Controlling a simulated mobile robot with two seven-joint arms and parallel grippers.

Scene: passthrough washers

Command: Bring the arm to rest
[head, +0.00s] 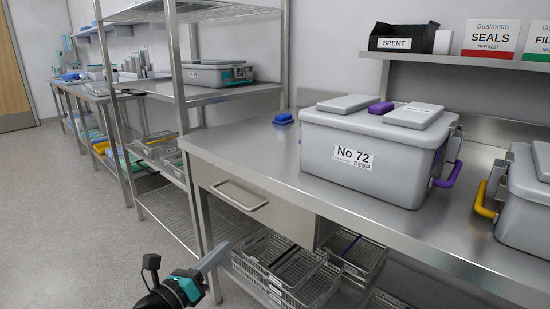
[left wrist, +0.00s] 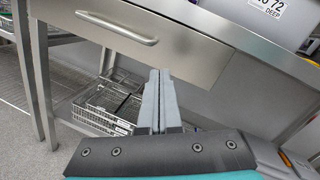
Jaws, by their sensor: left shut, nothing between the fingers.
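My left gripper (head: 214,258) is low at the bottom of the head view, in front of the steel workbench (head: 275,165). In the left wrist view its two grey fingers (left wrist: 159,76) lie together with nothing between them. They point toward the front of the bench, below the drawer (left wrist: 130,38). The drawer is closed and also shows in the head view (head: 245,205). My gripper looks apart from the bench and the wire baskets. My right gripper is in neither view.
A grey container labelled No 72 (head: 365,165) stands on the bench, with a second one (head: 530,205) at the right. Wire baskets (head: 285,268) sit on the shelf below. A steel rack (head: 175,60) stands behind left. The floor (head: 80,220) at left is clear.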

